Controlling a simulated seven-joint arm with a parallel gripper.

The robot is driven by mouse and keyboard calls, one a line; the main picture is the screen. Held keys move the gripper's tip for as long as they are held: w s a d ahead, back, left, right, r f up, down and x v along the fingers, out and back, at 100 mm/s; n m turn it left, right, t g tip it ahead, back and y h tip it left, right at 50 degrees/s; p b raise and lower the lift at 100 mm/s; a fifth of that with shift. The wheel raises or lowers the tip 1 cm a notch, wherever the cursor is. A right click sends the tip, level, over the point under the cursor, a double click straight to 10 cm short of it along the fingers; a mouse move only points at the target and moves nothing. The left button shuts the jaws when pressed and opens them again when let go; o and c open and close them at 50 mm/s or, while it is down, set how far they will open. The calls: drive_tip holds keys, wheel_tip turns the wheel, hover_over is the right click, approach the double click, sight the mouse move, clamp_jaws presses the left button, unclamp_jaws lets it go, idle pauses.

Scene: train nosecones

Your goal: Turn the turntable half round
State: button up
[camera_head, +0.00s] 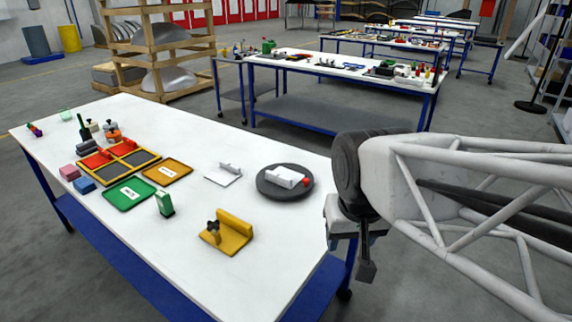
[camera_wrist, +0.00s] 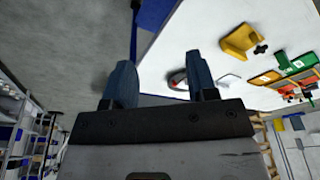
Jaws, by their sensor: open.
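The turntable (camera_head: 268,190) is a dark round disc lying on the white table near its right edge. A white block (camera_head: 287,177) with a red end (camera_head: 305,181) sits on it, the red end pointing right. My gripper (camera_head: 366,255) hangs to the right of the turntable, off the table's right edge and apart from it. In the wrist view the two blue-grey fingers (camera_wrist: 158,82) stand apart with nothing between them. The turntable also shows there beyond the fingers (camera_wrist: 171,78), small and partly hidden by the right finger.
A yellow bracket (camera_head: 228,232) stands in front of the turntable, and a white plate (camera_head: 223,175) lies left of it. Green (camera_head: 126,194) and orange (camera_head: 167,171) trays, a yellow-framed sorting tray (camera_head: 119,160) and small blocks fill the left. The table's front right is clear.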

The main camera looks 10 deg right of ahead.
drive_tip(key=w+r+m, duration=0.1)
drive_tip(key=w+m, duration=0.3)
drive_tip(key=w, duration=0.8)
drive_tip(key=m+g, duration=0.3)
drive_tip(key=m, duration=1)
hover_over(306, 179)
drive_tip(key=f, duration=1.4)
drive_tip(key=shift+s+a, duration=0.1)
drive_tip(key=shift+s, duration=0.25)
drive_tip(key=shift+w+f, duration=0.2)
drive_tip(key=shift+w, duration=0.1)
drive_tip(key=shift+f, duration=3.9)
clamp_jaws()
